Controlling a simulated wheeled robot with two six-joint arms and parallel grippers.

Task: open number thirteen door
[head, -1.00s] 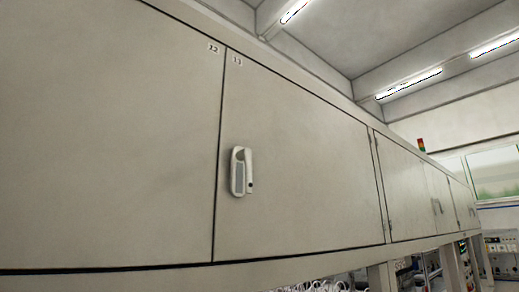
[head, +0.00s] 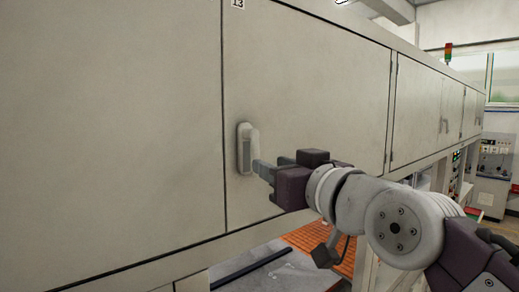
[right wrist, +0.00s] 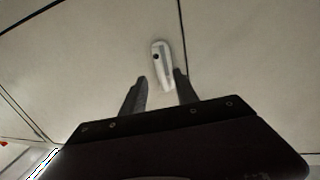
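The number thirteen door (head: 320,90) is a flat beige panel, shut flush in the cabinet row, with its label (head: 238,4) at the top left corner. Its pale handle (head: 246,148) sits near the left edge. My right gripper (head: 263,168) is just right of the handle in the head view, fingers pointing at it. In the right wrist view the two fingers (right wrist: 160,92) are apart, with the handle (right wrist: 161,65) ahead between their tips. Nothing is held; whether a finger touches the handle is unclear. My left gripper is not in view.
The neighbouring door (head: 110,110) on the left is shut. More shut doors (head: 415,110) run to the right. Below the cabinets is an open space with an orange grid surface (head: 325,245). A signal light (head: 448,52) stands at the far right.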

